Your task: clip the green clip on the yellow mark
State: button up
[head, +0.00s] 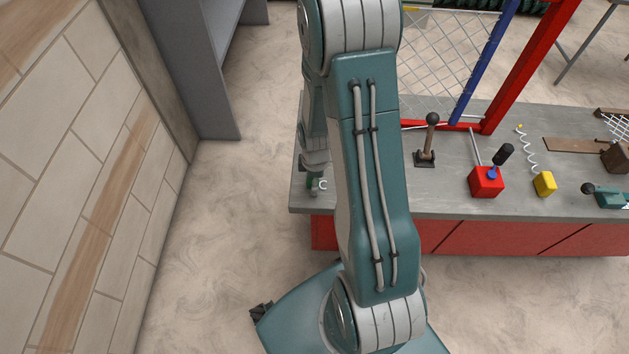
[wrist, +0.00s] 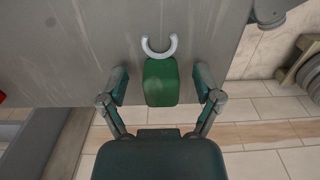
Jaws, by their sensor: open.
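The green clip, a green block (wrist: 160,84) with a pale open C-shaped end (wrist: 159,47), lies on the grey bench top in the wrist view. My gripper (wrist: 161,79) is open, with one finger on each side of the green block and a gap on both sides. In the head view the pale C end (head: 323,185) shows at the bench's left end, beside my gripper, which my arm mostly hides.
A red and blue frame (head: 504,65) holds the mesh on the bench (head: 390,201). A dark lever (head: 427,140), a red block (head: 486,181) with a lever, a yellow block (head: 545,183) with a white coil and a teal tool (head: 606,195) stand to the right. A tiled wall (head: 70,180) is left.

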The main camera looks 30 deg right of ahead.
jog(key=c, duration=1.1)
jog(key=shift+c, duration=0.2)
